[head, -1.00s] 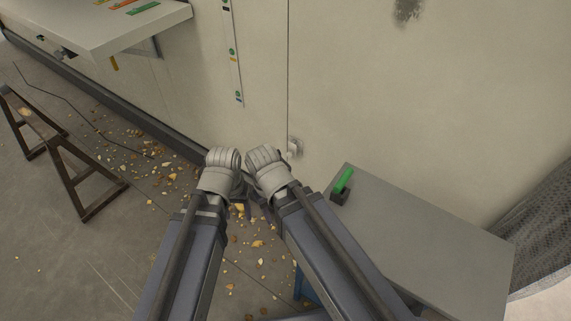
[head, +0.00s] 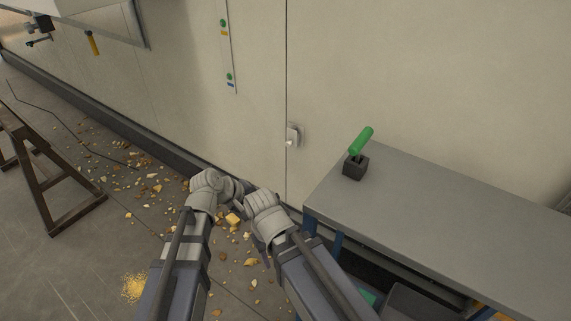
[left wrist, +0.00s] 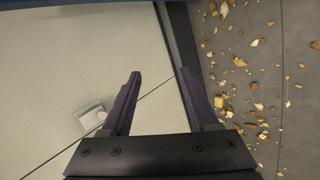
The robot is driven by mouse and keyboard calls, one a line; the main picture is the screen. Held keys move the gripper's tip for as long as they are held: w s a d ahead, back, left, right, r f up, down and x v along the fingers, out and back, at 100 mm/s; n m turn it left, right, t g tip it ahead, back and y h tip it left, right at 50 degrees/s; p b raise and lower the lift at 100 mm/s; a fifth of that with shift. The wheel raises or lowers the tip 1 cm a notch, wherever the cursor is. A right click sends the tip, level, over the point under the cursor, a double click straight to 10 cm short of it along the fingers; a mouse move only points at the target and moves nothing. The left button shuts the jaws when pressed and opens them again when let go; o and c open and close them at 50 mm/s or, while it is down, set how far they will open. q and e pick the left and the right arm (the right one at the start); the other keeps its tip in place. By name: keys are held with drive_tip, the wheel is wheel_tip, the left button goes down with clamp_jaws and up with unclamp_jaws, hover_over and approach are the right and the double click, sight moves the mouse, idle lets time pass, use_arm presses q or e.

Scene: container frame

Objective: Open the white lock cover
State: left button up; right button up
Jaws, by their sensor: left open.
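The white lock cover (head: 293,135) is a small pale block on the cream wall, just right of a vertical panel seam. It also shows in the left wrist view (left wrist: 91,116), left of the fingers. My left gripper (left wrist: 158,73) is open there, with nothing between its two dark fingers. In the head view my left gripper (head: 232,186) is low and left of the cover, apart from it, its fingers mostly hidden. My right gripper (head: 262,203) is beside it, below the cover; its fingers are hidden by its wrist.
A grey table (head: 430,200) stands at the right, with a green-handled lever on a dark block (head: 356,165) near its corner. A brown trestle (head: 45,180) stands at the left. Yellow rubble (head: 150,180) litters the floor along the wall's dark base. The wall around the cover is clear.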

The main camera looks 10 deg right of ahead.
use_arm(q)
drive_tip(key=w+d+f+n+t+h+b, duration=0.25)
drive_tip(key=w+d+n+h+b, duration=0.2)
drive_tip(key=w+n+b, duration=0.3)
drive_tip(key=n+t+h+b, duration=0.1)
drive_tip(key=n+t+b, duration=0.55)
drive_tip(key=n, duration=0.55)
approach(287, 145)
drive_tip(key=shift+x, duration=4.45)
use_arm(e)
wheel_tip(287, 145, down, 16)
use_arm(q)
drive_tip(key=shift+s, duration=0.1)
clamp_jaws()
